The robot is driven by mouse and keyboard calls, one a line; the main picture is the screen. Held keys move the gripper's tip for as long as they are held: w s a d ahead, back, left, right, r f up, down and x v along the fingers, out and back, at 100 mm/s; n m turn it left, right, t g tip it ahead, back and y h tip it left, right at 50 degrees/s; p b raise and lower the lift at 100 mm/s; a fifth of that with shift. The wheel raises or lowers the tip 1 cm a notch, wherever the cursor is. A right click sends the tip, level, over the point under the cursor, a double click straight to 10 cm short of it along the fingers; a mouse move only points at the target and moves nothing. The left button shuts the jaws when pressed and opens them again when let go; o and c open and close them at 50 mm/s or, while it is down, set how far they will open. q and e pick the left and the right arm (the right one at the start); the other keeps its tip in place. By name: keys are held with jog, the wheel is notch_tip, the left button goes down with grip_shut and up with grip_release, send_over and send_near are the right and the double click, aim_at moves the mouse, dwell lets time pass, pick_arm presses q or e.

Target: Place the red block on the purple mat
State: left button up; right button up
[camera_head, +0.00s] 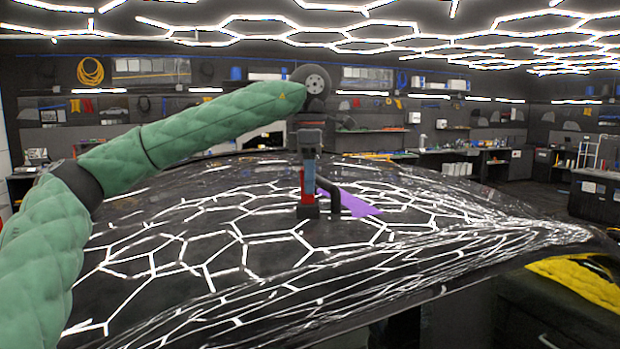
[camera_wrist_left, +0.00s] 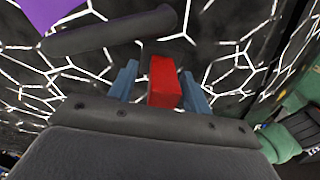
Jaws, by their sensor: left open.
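The red block (camera_head: 302,179) stands on the glossy black car surface, in the middle of the head view. It also shows in the left wrist view (camera_wrist_left: 163,82). My left gripper (camera_head: 309,180) points down at it and is open. In the wrist view its blue fingers (camera_wrist_left: 158,86) stand on either side of the block, with a clear gap on the left and a narrow one on the right. The purple mat (camera_head: 357,205) lies just right of the gripper and shows at the top left of the wrist view (camera_wrist_left: 50,10). My right gripper is not in view.
A dark bar (camera_head: 331,192) stands between the block and the mat; it shows as a thick dark cylinder (camera_wrist_left: 110,31) in the wrist view. The curved car surface (camera_head: 220,260) around them is otherwise clear. Workbenches and shelves line the far walls.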

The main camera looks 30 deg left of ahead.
pick_arm(q)
jog(key=shift+r, duration=0.6)
jog(key=shift+r+b, duration=0.3)
jog(key=shift+r, duration=0.35)
jog(key=shift+w+r, duration=0.1)
jog(key=shift+r, duration=0.3)
notch_tip(320, 180, up, 4)
jog(key=shift+b, duration=0.6)
jog(key=shift+r, duration=2.65)
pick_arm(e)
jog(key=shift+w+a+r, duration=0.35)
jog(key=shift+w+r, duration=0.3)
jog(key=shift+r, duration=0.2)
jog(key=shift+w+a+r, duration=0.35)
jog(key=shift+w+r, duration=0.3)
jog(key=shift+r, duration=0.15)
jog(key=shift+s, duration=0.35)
